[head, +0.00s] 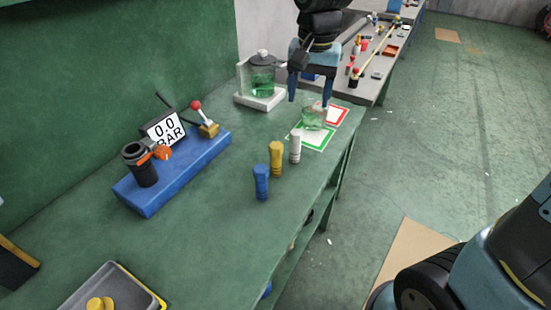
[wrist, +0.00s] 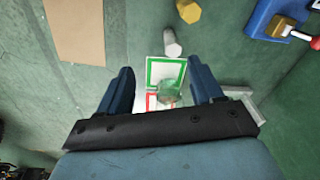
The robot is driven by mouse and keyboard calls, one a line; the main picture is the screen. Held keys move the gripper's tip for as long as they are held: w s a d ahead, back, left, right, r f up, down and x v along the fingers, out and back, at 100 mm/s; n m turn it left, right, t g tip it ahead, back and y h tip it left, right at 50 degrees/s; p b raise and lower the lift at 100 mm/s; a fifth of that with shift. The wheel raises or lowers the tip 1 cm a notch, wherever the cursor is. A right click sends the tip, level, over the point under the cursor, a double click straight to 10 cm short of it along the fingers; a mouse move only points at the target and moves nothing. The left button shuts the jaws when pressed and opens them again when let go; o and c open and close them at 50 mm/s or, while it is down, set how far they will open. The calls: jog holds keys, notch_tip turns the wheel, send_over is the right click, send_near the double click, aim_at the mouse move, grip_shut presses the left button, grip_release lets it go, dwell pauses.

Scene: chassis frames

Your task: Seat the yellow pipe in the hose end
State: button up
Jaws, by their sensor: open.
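The yellow pipe (head: 276,158) stands upright on the green bench, between a blue pipe (head: 261,182) and a white pipe (head: 295,148). Its top also shows at the upper edge of the wrist view (wrist: 188,11). The black hose end (head: 144,172) stands on the left part of a blue block (head: 185,175), with an orange lever (head: 161,152) beside it. My gripper (head: 309,98) is open and points down above a clear glass (head: 312,115), beyond the pipes. In the wrist view the glass (wrist: 170,91) shows between the open fingers (wrist: 160,70).
A lidded jar (head: 263,75) stands on a white stand behind. The block also carries a gauge reading 0.0 BAR (head: 164,130) and a red-knobbed lever (head: 197,106). A grey tray (head: 112,285) is at the near left.

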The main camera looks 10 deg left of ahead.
send_over(276, 145)
notch_tip(276, 145, down, 3)
jog(key=f+g, duration=0.1)
jog(key=f, duration=0.8)
jog(key=shift+w, duration=0.3)
jog(key=shift+s+f, duration=0.15)
jog(key=shift+f, duration=1.25)
jog(key=shift+s+f, duration=0.1)
jog(key=shift+f, duration=1.25)
grip_shut()
